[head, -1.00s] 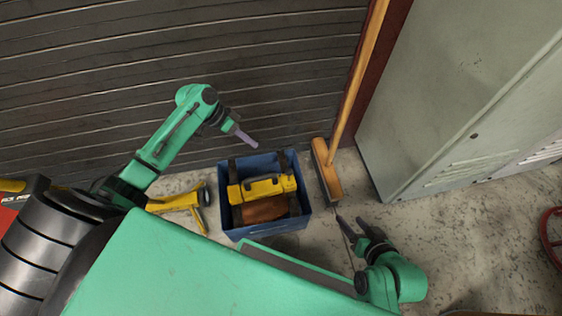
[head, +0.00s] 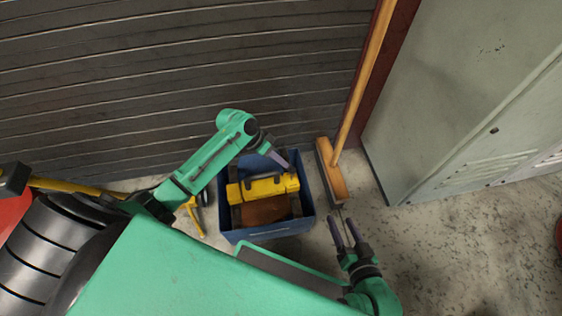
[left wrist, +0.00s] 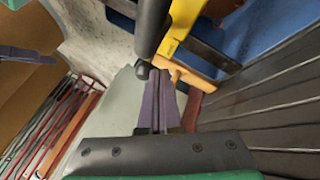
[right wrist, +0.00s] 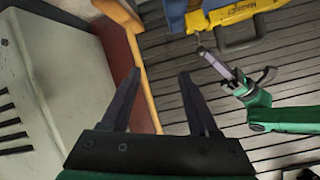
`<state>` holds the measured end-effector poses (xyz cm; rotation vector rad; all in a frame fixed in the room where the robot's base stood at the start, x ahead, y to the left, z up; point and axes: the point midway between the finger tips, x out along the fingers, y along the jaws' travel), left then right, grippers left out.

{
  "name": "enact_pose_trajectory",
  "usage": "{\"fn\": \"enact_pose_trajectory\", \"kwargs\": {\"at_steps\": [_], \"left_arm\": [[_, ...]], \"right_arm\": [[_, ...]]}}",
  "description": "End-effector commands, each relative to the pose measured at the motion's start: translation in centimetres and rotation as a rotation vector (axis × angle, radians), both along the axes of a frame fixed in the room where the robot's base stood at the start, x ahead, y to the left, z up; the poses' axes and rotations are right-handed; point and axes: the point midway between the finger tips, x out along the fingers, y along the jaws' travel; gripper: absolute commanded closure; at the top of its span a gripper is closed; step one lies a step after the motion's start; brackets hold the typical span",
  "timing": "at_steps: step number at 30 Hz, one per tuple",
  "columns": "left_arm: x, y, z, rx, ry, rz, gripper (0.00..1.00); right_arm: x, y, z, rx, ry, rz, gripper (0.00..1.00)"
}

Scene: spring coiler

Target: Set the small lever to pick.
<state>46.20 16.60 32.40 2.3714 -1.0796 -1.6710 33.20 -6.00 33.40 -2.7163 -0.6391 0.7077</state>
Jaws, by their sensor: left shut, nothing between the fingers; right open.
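The yellow machine (head: 262,188) sits in a blue bin (head: 268,231) on the floor. In the right wrist view its yellow body (right wrist: 240,12) carries lettering and a dark handle (right wrist: 240,42). My left gripper (head: 284,160) is shut and empty, above the bin's back right part. In the left wrist view the closed fingers (left wrist: 160,75) point near a yellow part (left wrist: 182,25) and a dark rod (left wrist: 150,25); contact cannot be told. I cannot pick out the small lever for certain. My right gripper (head: 342,219) is open and empty, right of the bin.
A broom (head: 332,178) leans against the wall right of the bin. A grey cabinet (head: 450,100) stands at the right. A yellow stand (head: 193,214) is left of the bin. A slatted dark wall (head: 150,70) is behind. The floor right of my right gripper is clear.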

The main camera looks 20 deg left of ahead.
Motion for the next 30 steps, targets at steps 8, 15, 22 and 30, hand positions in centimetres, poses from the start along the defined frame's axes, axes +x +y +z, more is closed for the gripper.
{"fn": "enact_pose_trajectory", "kwargs": {"at_steps": [8,15,22,30], "left_arm": [[-0.1,0.0,0.1,0.003,-0.002,0.0,1.0],[-1.1,-0.6,1.2,0.079,-0.103,0.001,1.0],[-1.7,-1.1,0.9,0.14,-0.191,0.003,1.0],[-2.7,-1.8,0.9,0.207,-0.287,-0.001,1.0]], "right_arm": [[0.0,0.0,0.3,-0.001,0.002,0.001,0.39],[0.4,-0.9,4.8,-0.085,0.094,0.041,0.39],[0.1,-4.5,6.1,-0.256,0.309,0.072,0.39],[-2.5,-10.1,9.4,-0.436,0.593,0.063,0.39]]}}
